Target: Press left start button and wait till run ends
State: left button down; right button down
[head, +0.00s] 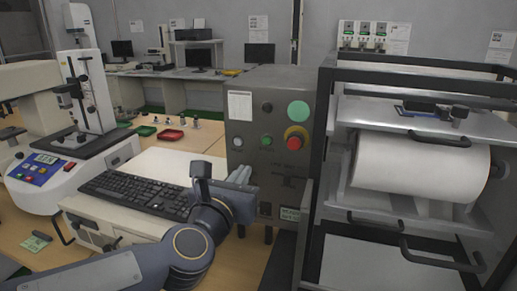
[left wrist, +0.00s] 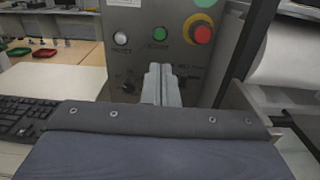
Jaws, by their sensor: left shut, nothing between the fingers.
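A grey control box (head: 247,117) stands in the middle of the head view. On its front are a white button (head: 238,142) at left, a green button (head: 266,142) beside it, and a red emergency knob (head: 296,138) with a yellow ring at right. In the left wrist view the white button (left wrist: 121,38), green button (left wrist: 159,34) and red knob (left wrist: 202,34) also show. My left gripper (head: 241,175) is shut and empty, below the green button, in front of the box's lower panel. In the left wrist view its fingers (left wrist: 162,76) point at the panel. Whether they touch it I cannot tell.
A machine with a large white roll (head: 420,167) and black handles stands at right. A black keyboard (head: 140,192) lies on a white unit at left.

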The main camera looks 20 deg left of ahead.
aim_at(265, 139)
pick_arm(q)
jog(key=w, duration=0.4)
jog(key=w+p, duration=0.1)
jog(key=w, duration=0.9)
jog(key=shift+d, duration=0.25)
jog(key=shift+w+f+b, duration=0.25)
jog(key=shift+w+b, duration=0.3)
jog(key=shift+a+r, duration=0.1)
jog(key=shift+r, duration=0.15)
jog(key=shift+w+r, duration=0.1)
jog(key=shift+r, duration=0.1)
